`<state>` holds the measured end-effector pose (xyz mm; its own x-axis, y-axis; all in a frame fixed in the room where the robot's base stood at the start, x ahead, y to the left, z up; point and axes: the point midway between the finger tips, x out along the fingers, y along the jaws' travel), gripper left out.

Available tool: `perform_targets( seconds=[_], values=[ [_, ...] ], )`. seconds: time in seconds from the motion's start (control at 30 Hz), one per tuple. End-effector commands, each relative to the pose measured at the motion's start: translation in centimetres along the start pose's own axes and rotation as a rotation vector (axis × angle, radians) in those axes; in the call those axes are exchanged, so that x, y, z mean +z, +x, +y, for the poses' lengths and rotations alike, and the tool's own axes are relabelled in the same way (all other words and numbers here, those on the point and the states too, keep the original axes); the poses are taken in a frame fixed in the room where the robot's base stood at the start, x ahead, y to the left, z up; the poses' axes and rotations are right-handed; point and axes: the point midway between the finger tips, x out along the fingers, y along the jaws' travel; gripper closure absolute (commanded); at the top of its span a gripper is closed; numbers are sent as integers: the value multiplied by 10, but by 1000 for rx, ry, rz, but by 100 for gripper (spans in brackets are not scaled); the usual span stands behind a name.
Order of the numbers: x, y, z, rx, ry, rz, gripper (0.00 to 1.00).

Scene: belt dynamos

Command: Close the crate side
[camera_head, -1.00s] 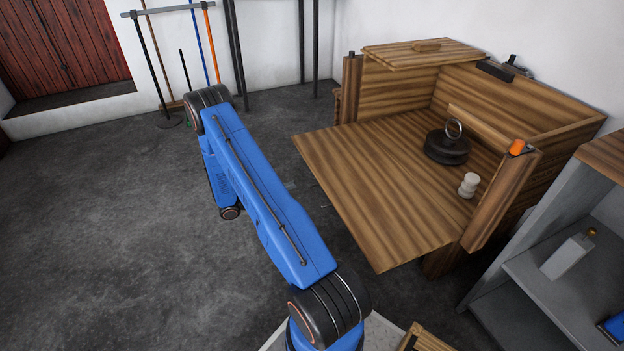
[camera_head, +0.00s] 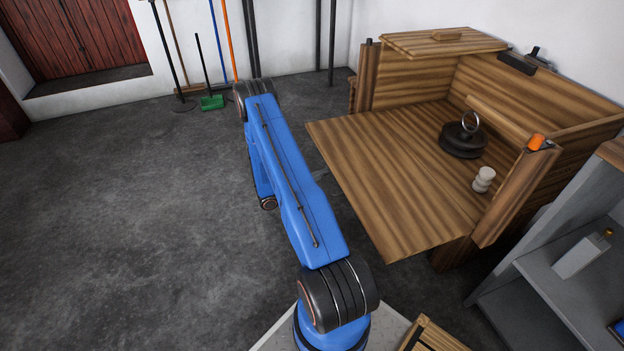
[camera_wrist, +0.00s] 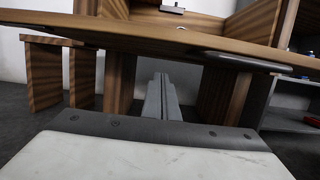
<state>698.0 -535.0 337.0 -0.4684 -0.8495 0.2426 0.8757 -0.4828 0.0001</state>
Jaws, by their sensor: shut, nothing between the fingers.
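The crate (camera_head: 553,97) is a large wooden box at the right of the head view. Its front side (camera_head: 370,185) is folded down and juts out flat, level with the crate floor. In the wrist view this side (camera_wrist: 130,36) runs across the top, seen nearly edge-on from low down, with a dark strip (camera_wrist: 235,61) beneath its edge. My gripper (camera_wrist: 163,82) is shut and empty, pointing toward the space under the folded-down side; I cannot tell whether it touches anything. In the head view my gripper is hidden behind my blue arm.
A dark ringed weight (camera_head: 463,140) and a small pale piece (camera_head: 483,180) stand inside the crate. An orange-tipped latch (camera_head: 537,143) sits on the right post. A grey shelf (camera_head: 545,260) stands close at right. Open floor (camera_head: 130,220) lies left.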

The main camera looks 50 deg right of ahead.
Motion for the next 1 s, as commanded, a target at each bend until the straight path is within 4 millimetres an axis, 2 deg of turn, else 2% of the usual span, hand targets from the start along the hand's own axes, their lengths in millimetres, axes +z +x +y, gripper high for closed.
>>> perform_targets(
  seconds=[0.07,0.2,0.4,1.0],
  values=[
    [0,15,-1,-3,-1,0,100],
    [20,17,0,0,2,0,100],
    [35,21,0,0,0,0,100],
    [41,21,1,0,1,9,100]
  ],
)
